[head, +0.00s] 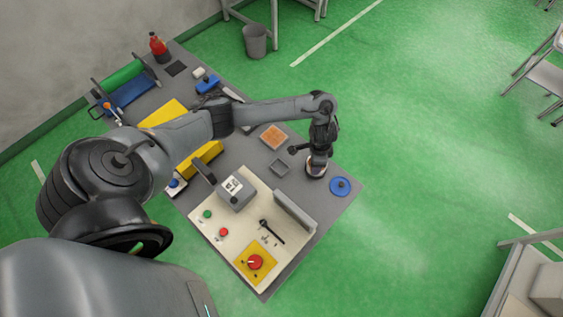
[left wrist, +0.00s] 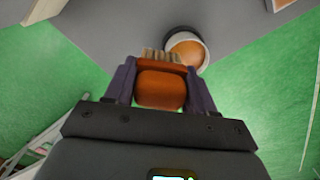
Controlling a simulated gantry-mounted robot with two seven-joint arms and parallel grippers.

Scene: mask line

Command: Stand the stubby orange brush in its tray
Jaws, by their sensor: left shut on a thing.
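My left gripper (left wrist: 160,82) is shut on the stubby orange brush (left wrist: 160,88), with the brush's orange body between its two purple fingers. Its pale bristles (left wrist: 162,55) point away from the palm, toward the top of the left wrist view. In the head view my left gripper (head: 318,160) is over the right part of the grey table; the brush cannot be made out there. I cannot tell which is the brush's. My right gripper is not in view.
A round pale-rimmed cup with orange inside (left wrist: 204,57) is just beyond the bristles. A blue disc (head: 340,186) lies near the table's right edge. A cream board (head: 225,240) with a grey upright plate (head: 294,211) fills the front.

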